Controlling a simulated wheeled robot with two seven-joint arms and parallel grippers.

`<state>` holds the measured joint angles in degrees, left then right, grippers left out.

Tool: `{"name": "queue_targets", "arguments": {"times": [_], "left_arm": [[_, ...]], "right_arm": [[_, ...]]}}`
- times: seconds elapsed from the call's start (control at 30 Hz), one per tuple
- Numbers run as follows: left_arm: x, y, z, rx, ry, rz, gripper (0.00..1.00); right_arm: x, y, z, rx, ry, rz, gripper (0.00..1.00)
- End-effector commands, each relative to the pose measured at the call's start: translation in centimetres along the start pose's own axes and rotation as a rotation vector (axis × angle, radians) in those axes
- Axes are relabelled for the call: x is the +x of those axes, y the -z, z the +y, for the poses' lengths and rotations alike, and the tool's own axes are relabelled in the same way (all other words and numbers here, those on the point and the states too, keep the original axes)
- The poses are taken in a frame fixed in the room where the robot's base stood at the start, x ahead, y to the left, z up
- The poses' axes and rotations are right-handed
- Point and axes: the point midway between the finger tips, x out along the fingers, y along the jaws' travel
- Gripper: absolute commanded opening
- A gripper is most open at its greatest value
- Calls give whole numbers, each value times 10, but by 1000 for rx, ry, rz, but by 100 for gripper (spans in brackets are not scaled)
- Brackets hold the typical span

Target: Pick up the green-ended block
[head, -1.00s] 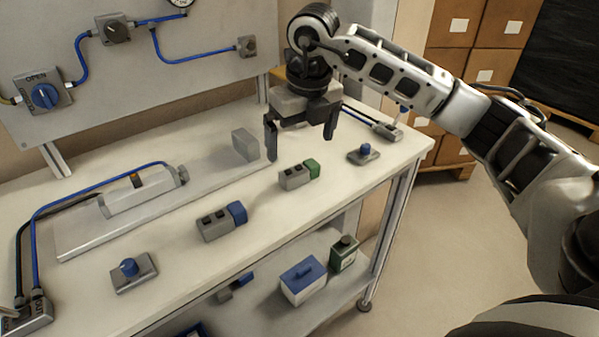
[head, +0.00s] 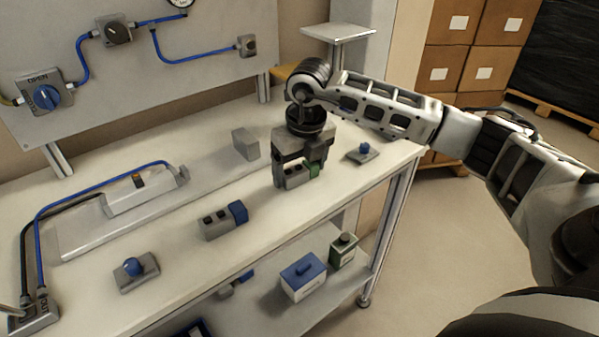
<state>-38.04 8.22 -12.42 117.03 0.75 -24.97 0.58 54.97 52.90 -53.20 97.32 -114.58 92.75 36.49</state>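The green-ended block (head: 295,180) is a small grey block with dark buttons and a green right end (head: 314,170). It stands on the workbench (head: 190,268). My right gripper (head: 300,172) points down over it, with one finger at the block's left end and the other near the green end. The fingers partly hide the block. I cannot tell whether they touch it. My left gripper is not in view.
A blue-ended grey block (head: 222,222) stands to the left. Blue-knobbed plates lie at front left (head: 136,272) and at right (head: 363,153). A plain grey block (head: 245,143) stands behind. The lower shelf holds a blue-lidded box (head: 302,279) and a green bottle (head: 343,251).

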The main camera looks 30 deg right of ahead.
Motion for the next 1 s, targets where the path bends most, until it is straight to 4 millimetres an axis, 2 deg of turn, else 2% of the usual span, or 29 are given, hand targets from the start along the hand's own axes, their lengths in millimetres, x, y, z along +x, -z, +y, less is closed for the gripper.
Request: {"name": "queue_targets", "arguments": {"times": [0.03,0.1,0.43,0.57,0.73,1.0], "left_arm": [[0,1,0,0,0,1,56],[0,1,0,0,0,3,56],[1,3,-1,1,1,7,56],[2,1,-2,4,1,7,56],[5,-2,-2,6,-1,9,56],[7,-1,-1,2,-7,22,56]], "right_arm": [[0,0,0,0,0,0,67],[0,0,0,0,0,0,48],[-2,-1,0,0,-1,-3,48],[-10,-3,0,0,-1,-5,48],[-36,-4,2,-3,-1,-8,48],[-101,31,35,-8,0,-9,48]]}}
